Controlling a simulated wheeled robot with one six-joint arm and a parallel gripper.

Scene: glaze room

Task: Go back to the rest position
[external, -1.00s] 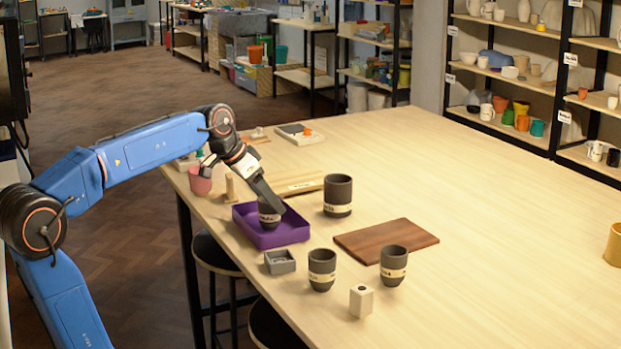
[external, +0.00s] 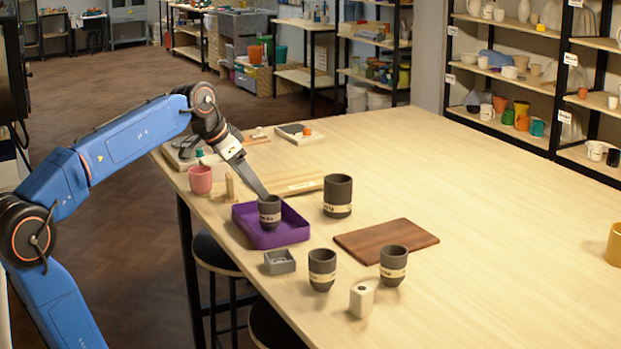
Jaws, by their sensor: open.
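My gripper (external: 264,194) is open, with its fingertips just above or at the rim of a small dark grey cup (external: 269,213). The cup stands upright in the purple tray (external: 285,237) and has a pale lettered band. I cannot tell whether a fingertip still overlaps the cup's rim. My arm reaches in from the left, over the near left edge of the table.
A larger dark cup (external: 338,197) stands right of the tray. A pink cup (external: 200,180) stands left. The table's right side is mostly clear.

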